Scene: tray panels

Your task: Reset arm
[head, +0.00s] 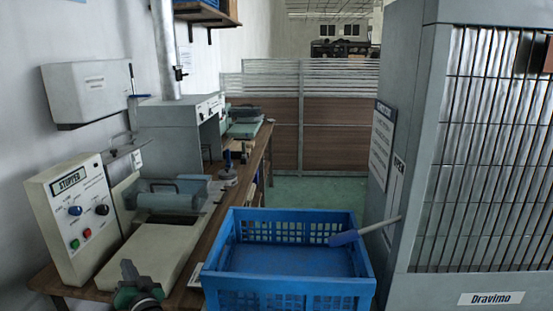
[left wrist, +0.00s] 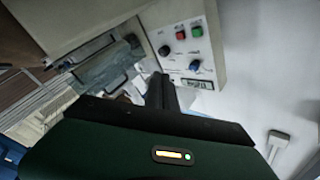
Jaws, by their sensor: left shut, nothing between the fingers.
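My left gripper (head: 129,268) shows at the bottom left of the head view, pointing up over the front end of the pale bench machine. Its dark fingers are shut and empty. In the left wrist view, the dark fingers (left wrist: 162,92) point towards the machine's control box, which is seen turned over. My right gripper is not in view. A lever with a blue handle (head: 344,238) sticks out from the grey cabinet (head: 406,150) at the right and reaches over the blue crate (head: 290,284).
The control box (head: 72,215) marked "STOPPED" stands at the left with knobs and buttons. Beside it is the machine with a grey cylinder-like cover (head: 165,200). The blue crate is close in front and looks empty. Green floor (head: 315,188) is clear behind it, before a partition (head: 340,130).

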